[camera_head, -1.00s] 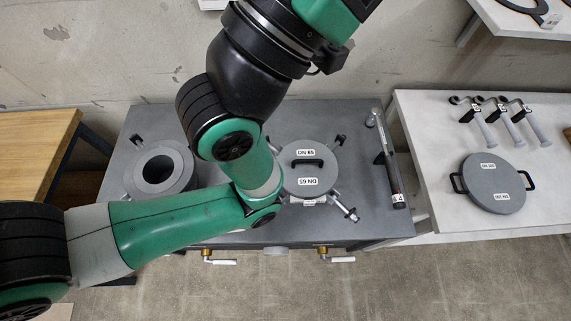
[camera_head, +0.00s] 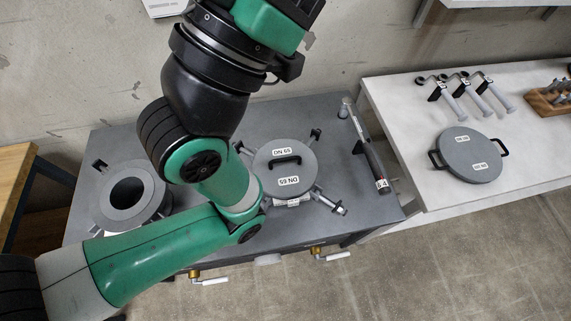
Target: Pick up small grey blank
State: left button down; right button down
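My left arm comes in from the left and bends upward out of the top of the view, just left of the DN 65 blank. Its gripper is out of the picture. My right gripper is not in view either.
The dark bench (camera_head: 350,187) also carries an open grey flanged pipe end (camera_head: 130,192) and a long grey-and-black tool (camera_head: 367,150). Several grey-handled tools (camera_head: 490,97) and a wooden rack (camera_head: 549,98) are on the white table. Valves with white levers (camera_head: 329,255) stick out at the bench front.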

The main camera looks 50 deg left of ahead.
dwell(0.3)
pick_arm(q)
jog(key=c, duration=0.8)
grip_release()
